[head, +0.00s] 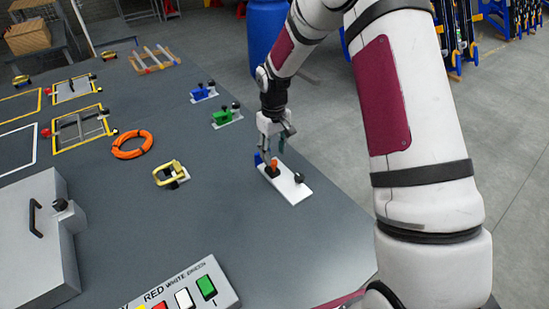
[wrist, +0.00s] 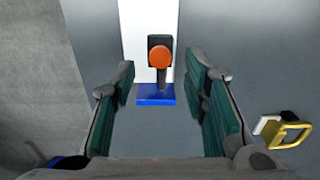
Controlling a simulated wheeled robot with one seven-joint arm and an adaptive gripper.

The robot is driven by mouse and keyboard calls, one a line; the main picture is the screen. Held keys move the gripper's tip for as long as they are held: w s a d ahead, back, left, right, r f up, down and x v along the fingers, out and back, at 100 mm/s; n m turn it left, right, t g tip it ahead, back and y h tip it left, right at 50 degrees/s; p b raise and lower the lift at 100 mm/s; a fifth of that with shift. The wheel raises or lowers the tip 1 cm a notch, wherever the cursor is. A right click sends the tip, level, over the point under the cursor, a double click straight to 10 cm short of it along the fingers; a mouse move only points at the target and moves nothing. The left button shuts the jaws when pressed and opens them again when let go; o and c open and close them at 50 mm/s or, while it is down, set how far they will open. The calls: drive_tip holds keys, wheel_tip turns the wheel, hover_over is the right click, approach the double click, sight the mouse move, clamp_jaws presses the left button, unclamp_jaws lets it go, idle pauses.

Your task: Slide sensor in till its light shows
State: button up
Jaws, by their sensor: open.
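I cannot tell which part is the sensor, nor whether any light is lit. My gripper (head: 275,152) is open above that far end. In the wrist view its green-padded fingers (wrist: 162,84) stand apart either side of the blue block, with nothing visibly held.
A yellow handle (head: 170,172) on a small plate and an orange ring (head: 132,144) lie to the left. Green (head: 224,115) and blue (head: 203,92) fixtures stand farther back. A button panel (head: 185,293) and grey box (head: 38,240) are nearer. The table's right edge is close.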

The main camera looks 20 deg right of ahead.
sight(274, 162)
drive_tip(key=shift+f, duration=1.8)
clamp_jaws()
